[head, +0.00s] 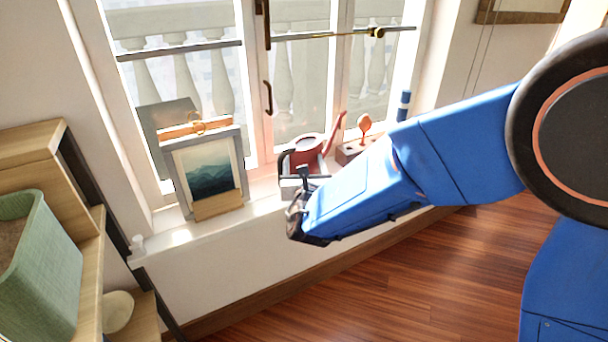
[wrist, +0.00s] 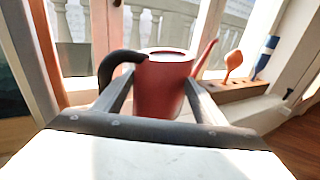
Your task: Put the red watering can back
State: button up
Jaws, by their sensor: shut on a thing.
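The red watering can (head: 308,151) is at the window sill, upright, with its spout pointing up to the right. In the wrist view the red watering can (wrist: 166,85) stands straight ahead between my fingers, its black handle at the left and its spout at the right. My gripper (head: 297,178) reaches the sill from the right; in the wrist view my gripper (wrist: 160,100) is shut on the can, one finger on each side. The can's base is hidden by my gripper, so I cannot tell whether it touches the sill.
Framed pictures (head: 209,172) lean on the sill to the left. A wooden block (head: 347,153) with an orange-headed tool and a blue-banded item (head: 404,105) are to the right. A shelf (head: 98,240) with a green planter (head: 45,270) stands at the left. The wood floor is clear.

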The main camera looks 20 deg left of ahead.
jog(key=shift+f, duration=1.9)
jog(key=shift+f, duration=0.1)
jog(key=o, duration=1.9)
jog(key=v, duration=1.2)
